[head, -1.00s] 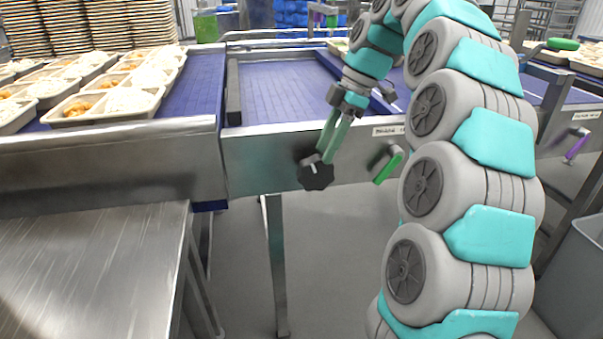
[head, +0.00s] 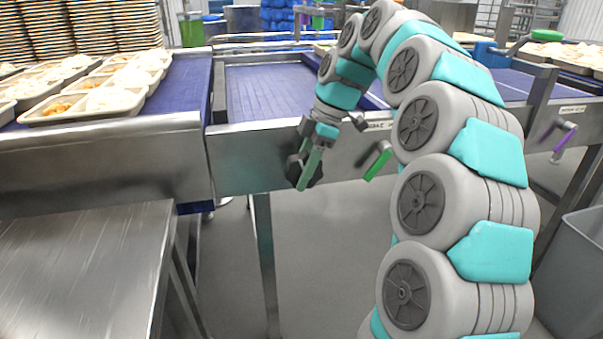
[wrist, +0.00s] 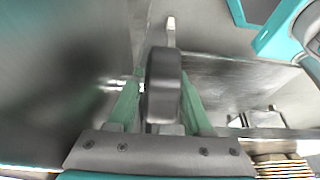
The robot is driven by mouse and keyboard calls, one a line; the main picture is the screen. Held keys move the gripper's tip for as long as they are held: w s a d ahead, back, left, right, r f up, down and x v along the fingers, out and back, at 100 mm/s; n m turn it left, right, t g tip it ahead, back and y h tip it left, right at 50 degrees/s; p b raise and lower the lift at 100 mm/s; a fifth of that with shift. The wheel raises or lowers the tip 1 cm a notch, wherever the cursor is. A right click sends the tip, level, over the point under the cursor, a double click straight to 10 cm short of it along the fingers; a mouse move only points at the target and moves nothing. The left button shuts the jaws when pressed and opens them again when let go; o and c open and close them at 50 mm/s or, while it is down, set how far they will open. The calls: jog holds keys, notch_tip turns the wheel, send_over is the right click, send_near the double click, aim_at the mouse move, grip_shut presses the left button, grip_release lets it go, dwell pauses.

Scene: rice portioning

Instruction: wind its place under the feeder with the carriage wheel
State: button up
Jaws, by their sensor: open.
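The black lobed carriage wheel (head: 317,174) is on the front face of the steel conveyor frame. In the head view my gripper (head: 301,182) hangs in front of it and hides part of it. In the wrist view the dark wheel (wrist: 162,85) stands between my two green fingers (wrist: 160,108), which are apart and open. I cannot tell whether either finger touches it. The feeder is not clearly identifiable in these views.
A green-handled lever (head: 378,162) sits on the frame right of the wheel, and a purple-handled one (head: 563,142) farther right. Filled trays (head: 85,105) stand on the blue belt at left. A steel table (head: 80,270) is at the lower left, a grey bin (head: 580,250) at right.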

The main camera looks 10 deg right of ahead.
grip_shut()
dwell(0.4)
jog(key=shift+f, duration=0.1)
jog(key=h, duration=0.3)
jog(key=h+p, duration=0.1)
jog(key=h, duration=0.2)
jog(key=shift+d+h, duration=0.15)
jog(key=shift+h, duration=0.15)
jog(key=h+p, duration=0.2)
jog(key=h, duration=0.1)
jog(key=shift+d+h, duration=0.1)
jog(key=shift+h, duration=0.2)
jog(key=shift+d+h, duration=0.15)
jog(key=shift+h, duration=1.65)
